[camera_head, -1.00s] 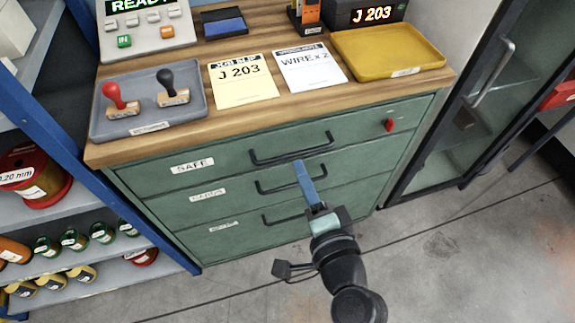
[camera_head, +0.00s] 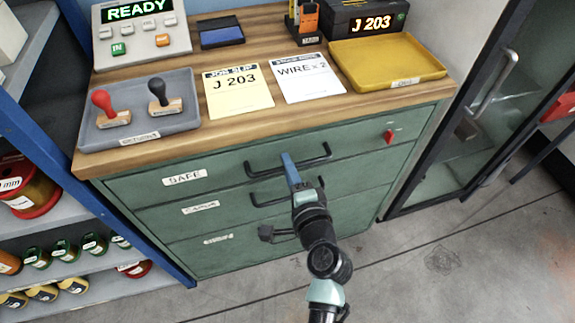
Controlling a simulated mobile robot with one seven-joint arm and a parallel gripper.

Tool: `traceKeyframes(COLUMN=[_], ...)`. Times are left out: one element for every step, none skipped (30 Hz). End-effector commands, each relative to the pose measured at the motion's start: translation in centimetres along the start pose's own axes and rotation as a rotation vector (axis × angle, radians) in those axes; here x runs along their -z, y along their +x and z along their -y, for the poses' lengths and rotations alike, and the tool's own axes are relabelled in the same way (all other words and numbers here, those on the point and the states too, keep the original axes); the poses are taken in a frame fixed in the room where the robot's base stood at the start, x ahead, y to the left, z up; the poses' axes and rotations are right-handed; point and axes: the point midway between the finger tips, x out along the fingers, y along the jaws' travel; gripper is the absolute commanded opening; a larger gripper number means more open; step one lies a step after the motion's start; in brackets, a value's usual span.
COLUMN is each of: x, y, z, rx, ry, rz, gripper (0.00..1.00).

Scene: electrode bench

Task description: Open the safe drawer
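The safe drawer (camera_head: 225,178) is the top drawer of the green cabinet, with a white SAFE label at its left. It looks closed, flush with the drawers below. Its black bar handle (camera_head: 322,157) runs across the middle of its front. A red latch or knob (camera_head: 389,136) sits at the drawer's right. My gripper (camera_head: 288,158) is in front of the cabinet, its blue fingers pointing at the safe drawer's handle and overlapping it in the view. I cannot tell whether the fingers touch or surround the bar, or how far apart they are.
Two lower drawers (camera_head: 200,223) have similar handles, partly behind my arm. The wooden top (camera_head: 300,115) holds a stamp tray (camera_head: 180,126), paper slips and a yellow tray (camera_head: 388,62). A blue-framed shelf stands left, a glass cabinet (camera_head: 460,140) right. The floor in front is clear.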

Motion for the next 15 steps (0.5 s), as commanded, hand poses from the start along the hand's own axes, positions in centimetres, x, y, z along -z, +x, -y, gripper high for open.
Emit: traceKeyframes(x=[-0.01,0.0,0.0,0.0,0.01,0.01,0.0,0.0,0.0,0.0,0.0,0.0,0.0,0.0,0.0], y=[0.33,0.46,0.58,0.64,0.68,0.7,0.71,0.7,0.69,0.68,0.68,0.67,0.67,0.67,0.66], z=[0.0,0.02,0.03,0.03,0.03,0.03,0.03,0.02,0.02,0.02,0.02,0.03,0.02,0.03,0.03], rx=[0.0,0.001,0.001,0.001,0.0,0.0,0.0,0.0,0.0,0.0,0.0,0.0,0.0,0.0,0.0], ry=[0.0,0.0,0.0,0.0,0.0,0.0,0.0,0.0,-0.001,0.0,-0.001,-0.001,-0.001,-0.001,-0.001], rz=[0.0,0.0,0.0,0.0,-0.001,-0.001,-0.001,-0.001,-0.001,-0.001,0.0,0.0,0.0,0.0,0.0], gripper=[0.27,0.27,0.27,0.27,0.27,0.27,0.27,0.27,0.27,0.27,0.27,0.23,0.18,0.12,0.05])
